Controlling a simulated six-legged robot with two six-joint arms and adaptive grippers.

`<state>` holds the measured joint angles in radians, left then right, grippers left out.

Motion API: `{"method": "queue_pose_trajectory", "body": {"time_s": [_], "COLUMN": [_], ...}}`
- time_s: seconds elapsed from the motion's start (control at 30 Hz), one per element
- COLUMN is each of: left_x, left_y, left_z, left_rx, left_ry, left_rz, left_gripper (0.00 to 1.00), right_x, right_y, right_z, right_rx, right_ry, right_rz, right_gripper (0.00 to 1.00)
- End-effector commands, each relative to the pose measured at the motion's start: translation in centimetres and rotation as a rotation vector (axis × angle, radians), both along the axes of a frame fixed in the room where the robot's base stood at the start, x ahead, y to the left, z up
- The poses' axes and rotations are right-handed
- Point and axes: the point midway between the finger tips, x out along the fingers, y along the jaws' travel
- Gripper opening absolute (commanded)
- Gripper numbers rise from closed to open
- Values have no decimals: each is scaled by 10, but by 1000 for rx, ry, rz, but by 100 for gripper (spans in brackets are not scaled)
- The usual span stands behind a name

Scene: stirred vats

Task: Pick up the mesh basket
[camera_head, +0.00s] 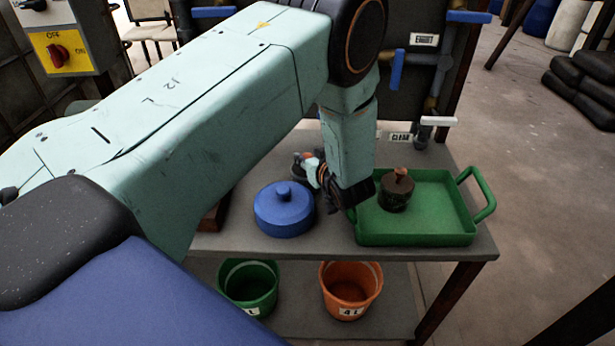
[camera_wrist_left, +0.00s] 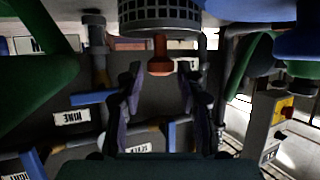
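The mesh basket (camera_head: 395,196) is a small dark cylinder with a brown-orange knob on top. It stands in the left part of the green tray (camera_head: 455,239) on the table. In the left wrist view the perforated basket (camera_wrist_left: 160,18) is at the top, with its knob (camera_wrist_left: 160,57) hanging down in the picture. My left gripper (camera_head: 356,193) is beside the basket, on its left, partly hidden by my arm. In the wrist view its two fingers (camera_wrist_left: 161,80) are apart, with the knob near the gap between their tips and nothing gripped. My right gripper is not in view.
A blue lidded pot (camera_head: 283,212) stands left of the tray on the table (camera_head: 330,240). The tray has a raised handle (camera_head: 484,195) on its right. A green bucket (camera_head: 250,288) and an orange bucket (camera_head: 350,290) stand on the lower shelf. Pipes and blue valve handles (camera_head: 397,70) are behind.

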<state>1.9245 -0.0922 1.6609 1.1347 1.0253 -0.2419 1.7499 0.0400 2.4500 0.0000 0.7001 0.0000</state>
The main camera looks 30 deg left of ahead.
Motion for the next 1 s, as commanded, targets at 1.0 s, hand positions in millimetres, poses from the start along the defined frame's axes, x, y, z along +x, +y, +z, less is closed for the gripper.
{"method": "queue_pose_trajectory", "body": {"time_s": [1.0], "left_x": [0], "left_y": [0], "left_z": [11], "left_rx": [0], "left_ry": [-1], "left_rz": [0], "left_gripper": [0], "right_x": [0], "right_y": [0], "right_z": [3], "right_rx": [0], "right_ry": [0], "right_rz": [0], "right_gripper": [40]}}
